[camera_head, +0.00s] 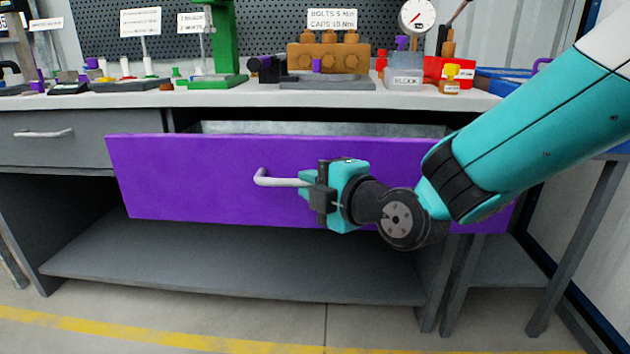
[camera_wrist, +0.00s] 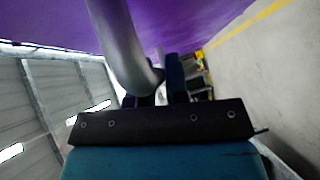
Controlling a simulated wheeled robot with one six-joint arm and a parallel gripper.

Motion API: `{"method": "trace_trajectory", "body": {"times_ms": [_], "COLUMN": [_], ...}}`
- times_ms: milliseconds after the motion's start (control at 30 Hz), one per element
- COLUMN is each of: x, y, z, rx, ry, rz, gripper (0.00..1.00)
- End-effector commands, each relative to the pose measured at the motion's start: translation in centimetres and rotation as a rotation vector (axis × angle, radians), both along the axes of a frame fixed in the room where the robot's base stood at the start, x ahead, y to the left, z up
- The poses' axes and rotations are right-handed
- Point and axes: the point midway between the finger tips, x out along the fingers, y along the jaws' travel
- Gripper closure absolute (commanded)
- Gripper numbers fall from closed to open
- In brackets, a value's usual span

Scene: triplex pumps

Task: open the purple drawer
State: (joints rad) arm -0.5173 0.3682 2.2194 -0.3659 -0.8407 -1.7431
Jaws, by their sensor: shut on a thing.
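The purple drawer (camera_head: 200,180) stands partly open under the workbench; its grey inside shows in a narrow strip above the front panel. A light grey bar handle (camera_head: 268,180) is on the front panel. My gripper (camera_head: 312,190) is shut on the handle's right part, which its jaws hide in the head view. In the wrist view the handle (camera_wrist: 118,45) runs down to my gripper (camera_wrist: 155,95), with the purple front (camera_wrist: 195,20) behind it.
A grey drawer (camera_head: 60,140) with its own handle is at the left, closed. The bench top (camera_head: 225,98) holds pump parts, a green stand (camera_head: 226,50) and small bottles. An open lower shelf (camera_head: 240,265) lies below the purple drawer. Floor in front is clear.

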Motion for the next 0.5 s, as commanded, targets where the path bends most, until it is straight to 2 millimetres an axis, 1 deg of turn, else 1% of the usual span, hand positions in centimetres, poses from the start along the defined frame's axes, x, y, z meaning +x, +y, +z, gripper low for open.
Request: {"method": "trace_trajectory", "body": {"times_ms": [33,100,200,500], "x": [-0.7,-1.4,-2.0,-2.5], "y": [0.0,0.1,0.1,0.1], "z": [-0.1,-0.1,0.0,-0.1], "rx": [-0.001,-0.001,0.0,-0.002], "ry": [0.0,0.001,0.001,0.001], "rz": [0.001,0.001,0.001,-0.001], "gripper": [1.0,1.0,1.0,1.0]}}
